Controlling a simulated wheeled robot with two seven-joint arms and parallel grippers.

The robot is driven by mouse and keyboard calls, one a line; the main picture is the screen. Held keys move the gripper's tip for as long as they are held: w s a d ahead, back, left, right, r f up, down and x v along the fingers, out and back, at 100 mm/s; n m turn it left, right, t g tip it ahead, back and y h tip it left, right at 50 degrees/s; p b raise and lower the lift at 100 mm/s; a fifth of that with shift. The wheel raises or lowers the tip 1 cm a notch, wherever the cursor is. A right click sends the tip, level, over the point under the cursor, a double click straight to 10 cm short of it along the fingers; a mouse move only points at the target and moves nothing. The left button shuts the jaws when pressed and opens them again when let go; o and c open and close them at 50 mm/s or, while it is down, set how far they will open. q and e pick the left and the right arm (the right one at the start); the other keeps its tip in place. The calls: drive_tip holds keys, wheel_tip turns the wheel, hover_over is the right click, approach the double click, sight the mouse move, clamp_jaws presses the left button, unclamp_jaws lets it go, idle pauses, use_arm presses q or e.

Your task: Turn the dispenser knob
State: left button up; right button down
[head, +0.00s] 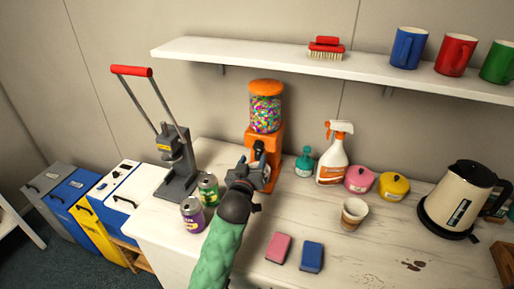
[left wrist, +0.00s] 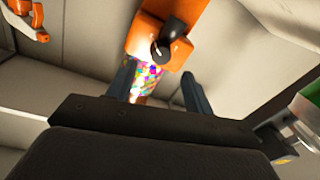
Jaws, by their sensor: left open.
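The dispenser (head: 266,105) stands on the counter against the wall, with an orange lid and body and a clear globe of coloured candy. Its dark knob (head: 259,148) is on the front of the orange body, partly hidden by my gripper. My left gripper (head: 259,164) is open just in front of the dispenser, at about the knob's height. In the left wrist view the dispenser appears inverted, and the black knob (left wrist: 168,42) lies beyond and between the open fingertips (left wrist: 157,72). Nothing is held between them. I cannot tell whether a finger touches the knob.
A green can (head: 208,189) and a purple can (head: 192,214) stand left of my arm, near a grey press (head: 176,160). A spray bottle (head: 333,155) and teal bottle (head: 304,162) stand right of the dispenser. Sponges (head: 312,256) lie in front. A shelf (head: 215,50) hangs above.

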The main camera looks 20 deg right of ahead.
sight(257, 149)
use_arm(q)
drive_tip(key=p+x, duration=0.1)
drive_tip(key=x, duration=0.3)
drive_tip(key=shift+w+d+p, duration=0.35)
drive_tip(key=shift+w, duration=0.3)
drive_tip(key=shift+w+f, duration=0.1)
use_arm(e)
drive_tip(key=f, duration=0.1)
drive_tip(key=d+f, duration=0.1)
drive_tip(key=f, duration=0.2)
drive_tip(key=shift+s+d, duration=0.1)
drive_tip(key=shift+d, duration=0.3)
use_arm(q)
drive_tip(key=shift+c, duration=0.4)
drive_tip(key=c, duration=0.9)
use_arm(e)
drive_tip(key=shift+d, duration=0.1)
